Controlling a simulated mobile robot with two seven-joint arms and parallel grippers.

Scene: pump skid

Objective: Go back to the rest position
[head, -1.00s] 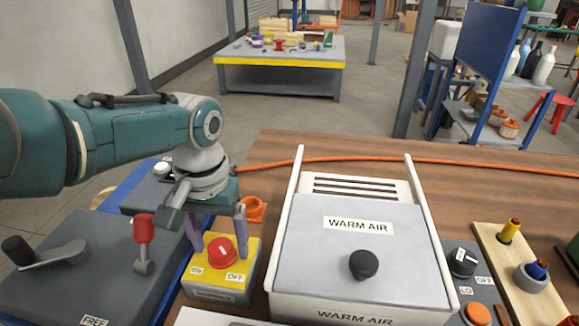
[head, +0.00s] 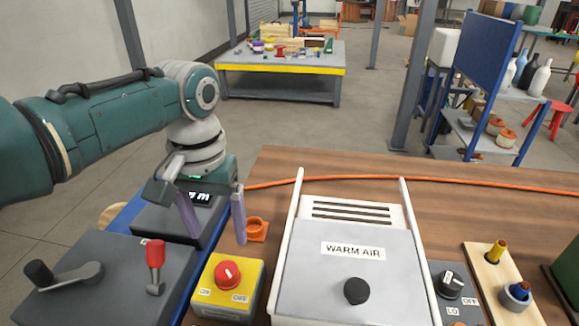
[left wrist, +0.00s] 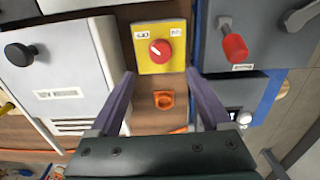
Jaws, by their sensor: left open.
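My left gripper (head: 213,217) is open and empty. It hangs above the workbench, behind the yellow switch box (head: 237,277), with its two purple fingers apart. The box carries a red knob (head: 228,274) between ON and OFF labels. In the left wrist view the box (left wrist: 147,61) lies beyond the fingertips, and an orange holder (left wrist: 164,100) shows between the fingers. The gripper touches nothing that I can see. My right gripper is not in view.
The WARM AIR box (head: 318,278) stands right of the switch box. A grey unit with a red-handled lever (head: 155,265) is at the left. An orange hose (head: 430,180) crosses the bench's back. Free floor lies behind, before a yellow-edged table (head: 280,70).

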